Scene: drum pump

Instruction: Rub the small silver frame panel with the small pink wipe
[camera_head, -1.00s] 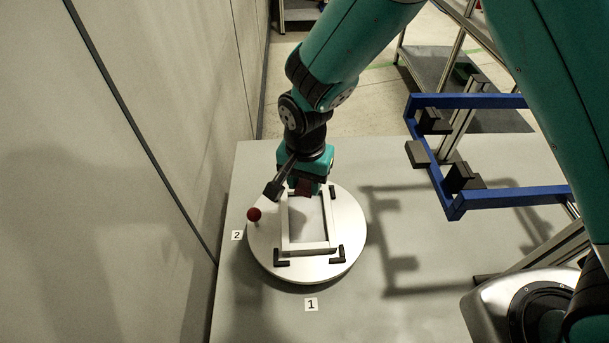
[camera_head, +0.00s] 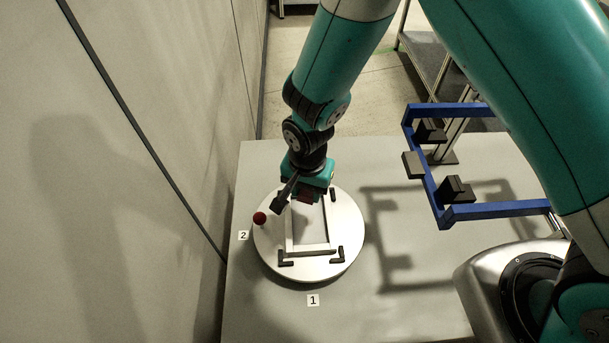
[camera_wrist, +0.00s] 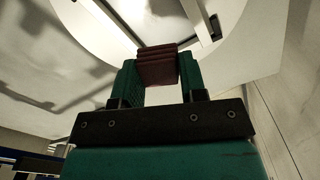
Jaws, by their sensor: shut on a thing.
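The small silver frame panel (camera_head: 289,232) is a rectangular frame lying flat on a round pale turntable (camera_head: 270,253), with black corner brackets around it. My gripper (camera_head: 307,194) is over the far end of the frame, pointing down. It is shut on the small pink wipe, a dark reddish folded pad that shows between the fingers in the wrist view (camera_wrist: 158,67). Two silver bars of the frame (camera_wrist: 107,22) show beyond the wipe there. I cannot tell whether the wipe touches the frame. My gripper hides the frame's far end in the head view.
A red ball knob (camera_head: 259,218) stands at the turntable's left edge. A blue bracket frame (camera_head: 490,210) with black blocks stands to the right. A wall (camera_head: 130,190) runs close on the left.

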